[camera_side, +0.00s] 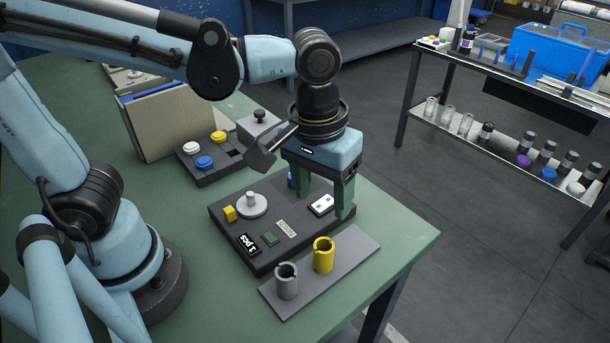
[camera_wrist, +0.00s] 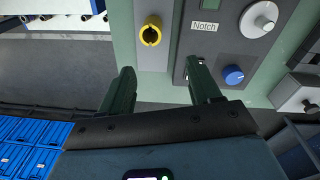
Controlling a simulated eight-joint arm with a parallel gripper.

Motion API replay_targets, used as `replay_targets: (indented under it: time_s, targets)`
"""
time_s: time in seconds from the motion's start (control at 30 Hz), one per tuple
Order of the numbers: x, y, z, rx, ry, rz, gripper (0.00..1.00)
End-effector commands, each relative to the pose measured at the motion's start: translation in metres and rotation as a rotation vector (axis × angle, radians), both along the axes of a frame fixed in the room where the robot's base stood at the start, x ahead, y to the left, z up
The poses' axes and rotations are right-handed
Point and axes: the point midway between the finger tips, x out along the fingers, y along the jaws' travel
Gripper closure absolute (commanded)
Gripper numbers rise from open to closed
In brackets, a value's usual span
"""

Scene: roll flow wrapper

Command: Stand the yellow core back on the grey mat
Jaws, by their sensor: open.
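The yellow core (camera_side: 323,256) stands upright on the grey mat (camera_side: 350,250), with its open notched top facing up. It also shows from above in the wrist view (camera_wrist: 152,31). A grey core (camera_side: 287,282) stands on the mat to its left in the side view. My gripper (camera_side: 322,203) is open and empty, above the far right part of the black panel, apart from the yellow core. In the wrist view its two green fingers (camera_wrist: 161,72) are spread, with the yellow core beyond their tips. The core is not between the fingers.
The black panel (camera_side: 237,249) beside the mat carries a round white knob (camera_side: 252,204), a yellow block (camera_side: 229,213) and a white switch (camera_side: 321,204). A box with coloured buttons (camera_side: 205,160) stands behind. The green table's right front corner (camera_side: 415,236) is clear.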

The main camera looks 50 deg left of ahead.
Motion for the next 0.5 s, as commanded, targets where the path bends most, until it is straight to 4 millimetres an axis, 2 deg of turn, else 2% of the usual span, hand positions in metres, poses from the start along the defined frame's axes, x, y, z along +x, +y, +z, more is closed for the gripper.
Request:
replay_targets:
  time_s: [0.1,0.3,0.4,0.5]
  targets:
    - [0.007,0.038,0.001,-0.03,-0.125,-0.039,0.37]
    - [0.015,0.1,0.002,0.008,-0.378,-0.135,0.37]
    - [0.016,0.122,0.001,0.054,-0.469,-0.173,0.37]
    - [0.016,0.135,0.002,0.092,-0.525,-0.2,0.37]
